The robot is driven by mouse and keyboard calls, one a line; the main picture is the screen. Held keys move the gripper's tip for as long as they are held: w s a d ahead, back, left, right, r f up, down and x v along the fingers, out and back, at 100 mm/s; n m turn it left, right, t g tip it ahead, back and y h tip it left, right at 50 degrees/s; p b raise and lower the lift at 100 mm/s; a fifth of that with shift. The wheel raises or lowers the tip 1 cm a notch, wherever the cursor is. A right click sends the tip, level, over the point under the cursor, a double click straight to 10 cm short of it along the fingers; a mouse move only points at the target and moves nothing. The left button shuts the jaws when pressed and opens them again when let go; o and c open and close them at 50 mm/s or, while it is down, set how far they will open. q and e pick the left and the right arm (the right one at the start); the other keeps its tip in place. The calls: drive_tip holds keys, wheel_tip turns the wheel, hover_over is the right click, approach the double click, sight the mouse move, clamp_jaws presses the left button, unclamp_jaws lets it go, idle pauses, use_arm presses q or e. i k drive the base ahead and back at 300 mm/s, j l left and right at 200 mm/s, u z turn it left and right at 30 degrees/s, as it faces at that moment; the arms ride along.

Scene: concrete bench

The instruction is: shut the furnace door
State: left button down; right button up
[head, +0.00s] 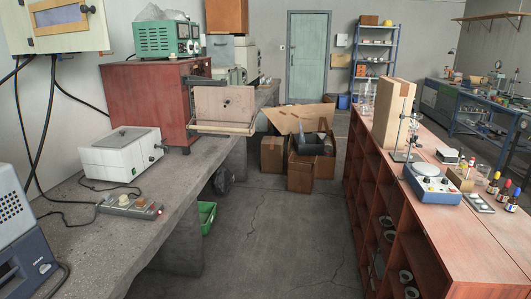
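The furnace is a dark red box (146,100) on the concrete bench at the left, with its front turned toward the aisle on the right. Its door (223,104) stands open. It sticks out from the front to the right, past the bench edge, and shows a pale tan face with a small dark spot. A thin metal and tan frame runs along the door's lower edge. The furnace's inside is hidden from this angle. Neither of my grippers is in view.
A green instrument (166,39) sits on top of the furnace. A white box device (122,151) and a power strip (130,205) lie before it on the bench. Cardboard boxes (300,170) stand in the aisle beyond. The near aisle floor (268,235) is clear.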

sight(210, 94)
drive_tip(key=i, duration=2.3)
